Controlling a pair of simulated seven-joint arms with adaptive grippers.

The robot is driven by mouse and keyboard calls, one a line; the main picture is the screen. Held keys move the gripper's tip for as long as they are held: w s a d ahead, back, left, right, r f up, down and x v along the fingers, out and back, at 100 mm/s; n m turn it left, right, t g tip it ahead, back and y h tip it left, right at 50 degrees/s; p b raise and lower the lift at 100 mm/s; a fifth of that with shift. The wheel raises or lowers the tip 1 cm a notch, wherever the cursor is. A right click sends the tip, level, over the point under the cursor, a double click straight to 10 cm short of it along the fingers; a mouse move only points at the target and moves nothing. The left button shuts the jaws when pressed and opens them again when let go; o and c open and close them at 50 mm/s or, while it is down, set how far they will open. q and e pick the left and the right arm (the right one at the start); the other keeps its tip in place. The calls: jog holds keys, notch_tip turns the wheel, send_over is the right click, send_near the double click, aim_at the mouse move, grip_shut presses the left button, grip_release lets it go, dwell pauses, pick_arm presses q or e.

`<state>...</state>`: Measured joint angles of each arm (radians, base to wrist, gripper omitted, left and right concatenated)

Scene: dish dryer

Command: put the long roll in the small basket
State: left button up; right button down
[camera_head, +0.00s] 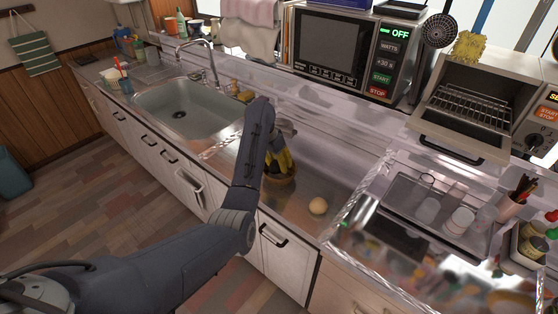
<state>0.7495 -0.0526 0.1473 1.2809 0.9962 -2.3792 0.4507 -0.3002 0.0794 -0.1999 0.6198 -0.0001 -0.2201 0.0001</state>
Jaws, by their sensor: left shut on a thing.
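The small basket (279,182) is brown and stands on the steel counter just right of my left arm. Yellow, banana-like things (285,160) rise out of it. My left gripper (284,130) is above the basket, partly hidden behind my own arm. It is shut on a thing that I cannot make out. I cannot pick out the long roll; my arm hides part of the basket and counter. A small round tan roll (318,206) lies on the counter right of the basket. My right gripper is not in view.
The sink (185,105) with its faucet (205,62) is to the left. A microwave (340,50) and an open toaster oven (470,100) stand behind. A dish tray (435,210) with glasses is at right. Counter around the round roll is clear.

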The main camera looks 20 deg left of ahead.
pick_arm(q)
jog(key=shift+f, duration=0.15)
jog(key=o, duration=1.2)
jog(key=shift+r, duration=3.55)
